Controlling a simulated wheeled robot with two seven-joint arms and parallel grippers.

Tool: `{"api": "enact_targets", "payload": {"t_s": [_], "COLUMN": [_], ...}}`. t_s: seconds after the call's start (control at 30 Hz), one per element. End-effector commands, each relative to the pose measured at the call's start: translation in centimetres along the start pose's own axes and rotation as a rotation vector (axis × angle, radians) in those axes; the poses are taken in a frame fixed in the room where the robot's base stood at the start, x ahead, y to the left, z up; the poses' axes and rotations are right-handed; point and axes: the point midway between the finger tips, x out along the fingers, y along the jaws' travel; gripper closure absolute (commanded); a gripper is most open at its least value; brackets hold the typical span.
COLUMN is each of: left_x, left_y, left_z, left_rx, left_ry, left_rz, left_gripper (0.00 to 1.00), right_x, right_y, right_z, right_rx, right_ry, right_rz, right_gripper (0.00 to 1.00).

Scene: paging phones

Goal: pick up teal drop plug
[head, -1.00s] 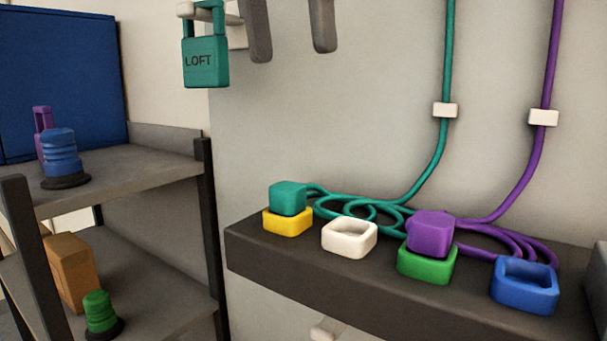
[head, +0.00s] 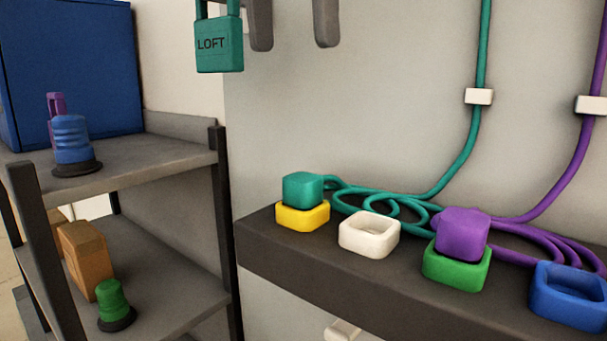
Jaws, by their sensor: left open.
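The teal drop plug (head: 303,188) is a rounded block sitting in the yellow socket (head: 303,216) at the left end of the dark wall ledge. A teal cord runs from it in loops along the ledge and up the wall. My left gripper (head: 293,42) is at the top of the view, its two grey fingers apart with nothing between them. It shows well above the plug in the picture, apart from it. My right gripper is not in view.
A white empty socket (head: 369,234), a purple plug (head: 462,233) in a green socket (head: 456,267) and a blue empty socket (head: 569,294) line the ledge (head: 300,252). A teal LOFT tag (head: 219,45) hangs near my gripper. A grey shelf (head: 150,167) stands left.

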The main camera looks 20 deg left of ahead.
Motion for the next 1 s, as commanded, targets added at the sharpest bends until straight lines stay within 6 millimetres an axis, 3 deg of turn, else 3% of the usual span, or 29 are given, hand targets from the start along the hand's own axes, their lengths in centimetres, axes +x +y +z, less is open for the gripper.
{"api": "enact_targets", "payload": {"t_s": [0.1, 0.43, 0.7, 1.0], "left_x": [2.3, 7.0, 8.8, 9.0], "left_y": [0.1, 0.1, 0.1, 0.0], "left_z": [0.0, 0.0, 0.0, 0.0], "left_rx": [0.003, 0.002, 0.000, 0.000], "left_ry": [0.002, 0.003, -0.001, 0.000], "left_rz": [-0.003, -0.002, 0.000, 0.000], "left_gripper": [0.50, 0.50, 0.50, 0.50], "right_x": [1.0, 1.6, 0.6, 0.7], "right_y": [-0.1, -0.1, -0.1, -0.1], "right_z": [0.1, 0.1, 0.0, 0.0], "right_rx": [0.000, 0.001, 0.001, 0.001], "right_ry": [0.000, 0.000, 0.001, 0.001], "right_rz": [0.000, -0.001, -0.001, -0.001], "right_gripper": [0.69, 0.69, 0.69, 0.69]}}
